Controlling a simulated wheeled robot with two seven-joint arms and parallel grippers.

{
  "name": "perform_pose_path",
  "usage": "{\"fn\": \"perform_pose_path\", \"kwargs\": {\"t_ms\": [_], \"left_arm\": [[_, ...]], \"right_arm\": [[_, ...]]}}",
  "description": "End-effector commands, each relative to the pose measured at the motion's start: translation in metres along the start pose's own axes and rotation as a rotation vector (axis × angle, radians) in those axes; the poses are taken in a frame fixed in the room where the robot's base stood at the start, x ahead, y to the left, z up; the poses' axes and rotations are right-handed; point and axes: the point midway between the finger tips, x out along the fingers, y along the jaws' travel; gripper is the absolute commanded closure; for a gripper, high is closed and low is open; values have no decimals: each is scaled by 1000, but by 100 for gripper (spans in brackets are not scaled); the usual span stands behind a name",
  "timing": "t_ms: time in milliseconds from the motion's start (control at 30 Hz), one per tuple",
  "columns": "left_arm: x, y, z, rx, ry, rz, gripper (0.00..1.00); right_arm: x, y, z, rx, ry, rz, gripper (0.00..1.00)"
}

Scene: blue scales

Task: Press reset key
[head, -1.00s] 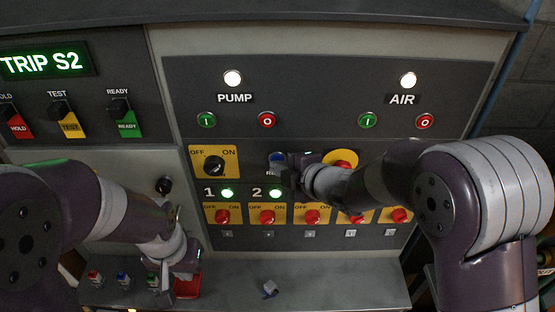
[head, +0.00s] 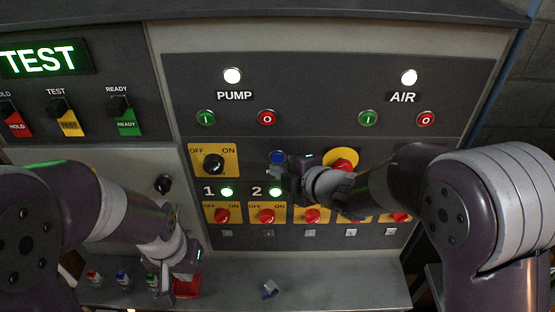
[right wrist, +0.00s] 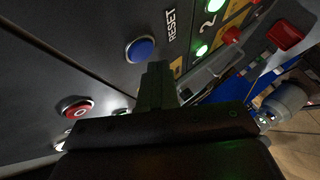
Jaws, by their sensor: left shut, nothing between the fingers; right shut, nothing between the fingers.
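The blue reset key (head: 277,157) is on the dark panel, left of the yellow-ringed red button. In the right wrist view the blue key (right wrist: 140,49) is in full sight beside the RESET label (right wrist: 172,24). My right gripper (head: 281,172) is shut and empty, just below the key in the head view. In the right wrist view its fingertips (right wrist: 158,68) show beside the key with a small gap in the picture. My left gripper (head: 184,284) is shut and empty, low by the red tray (head: 188,287).
The display (head: 38,60) reads TEST. A yellow OFF/ON switch (head: 214,162) is left of the key, and a row of red knobs (head: 267,216) is below. The yellow-ringed red button (head: 342,162) is partly behind my right arm. A small object (head: 270,289) lies on the ledge.

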Motion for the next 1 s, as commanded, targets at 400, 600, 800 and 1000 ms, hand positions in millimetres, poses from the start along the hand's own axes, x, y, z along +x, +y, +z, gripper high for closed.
{"fn": "perform_pose_path", "kwargs": {"t_ms": [400, 600, 800, 1000], "left_arm": [[7, 0, 1, 0, 0, 0, 100], [13, 0, 2, 0, 0, 0, 100], [16, 0, 2, 0, 0, 0, 100], [16, 0, 2, 0, 0, 0, 100]], "right_arm": [[-10, -9, -8, -2, 2, 0, 100], [-24, -19, -18, 0, 0, 0, 100], [-34, -25, -25, -1, 1, 0, 100], [-35, -25, -26, -1, 0, -1, 100]]}}
